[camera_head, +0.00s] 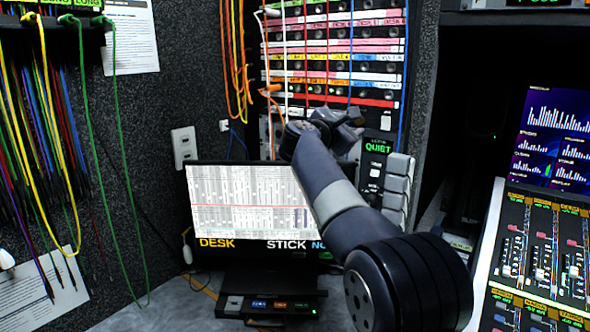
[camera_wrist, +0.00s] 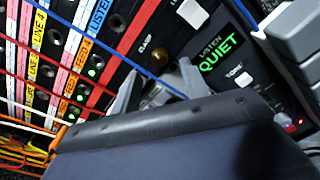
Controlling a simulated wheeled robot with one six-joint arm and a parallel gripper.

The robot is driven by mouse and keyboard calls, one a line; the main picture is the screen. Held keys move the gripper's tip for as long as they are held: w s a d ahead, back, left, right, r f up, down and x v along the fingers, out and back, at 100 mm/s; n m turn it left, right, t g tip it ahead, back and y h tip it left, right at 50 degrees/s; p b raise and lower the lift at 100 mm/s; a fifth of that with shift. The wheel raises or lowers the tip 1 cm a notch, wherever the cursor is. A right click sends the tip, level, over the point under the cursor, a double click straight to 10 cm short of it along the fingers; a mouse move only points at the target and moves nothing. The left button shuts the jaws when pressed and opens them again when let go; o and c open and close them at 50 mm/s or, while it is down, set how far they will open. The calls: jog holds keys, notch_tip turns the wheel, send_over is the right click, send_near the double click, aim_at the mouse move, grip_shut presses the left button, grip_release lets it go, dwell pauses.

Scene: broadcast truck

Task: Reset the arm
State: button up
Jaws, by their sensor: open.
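My arm reaches up from the lower right in the head view, and my gripper (camera_head: 338,117) is in front of the lower right of the patch panel (camera_head: 335,52). A blue cable runs across the panel close to the fingers. The panel's coloured label strips and round sockets show behind. My wrist housing hides the lower part of the wrist view.
A unit with a green QUIET display (camera_head: 378,147) is just right of my gripper. A monitor (camera_head: 250,207) stands below left. Hanging cables (camera_head: 45,130) line the left wall. A mixing console (camera_head: 540,250) is at the right. Orange and white cables hang before the panel.

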aim_at(354, 122)
jog(key=b+v, duration=0.1)
jog(key=v, duration=0.6)
jog(key=p+x, duration=0.2)
jog(key=x, duration=0.8)
jog(key=shift+w+d+r, duration=0.1)
jog(key=shift+w+d+n+p, duration=0.1)
jog(key=shift+n+p, duration=3.45)
jog(key=shift+n, duration=2.4)
jog(key=shift+w+d+n+p, duration=0.1)
jog(key=shift+n+p, duration=3.4)
jog(key=shift+n, duration=2.45)
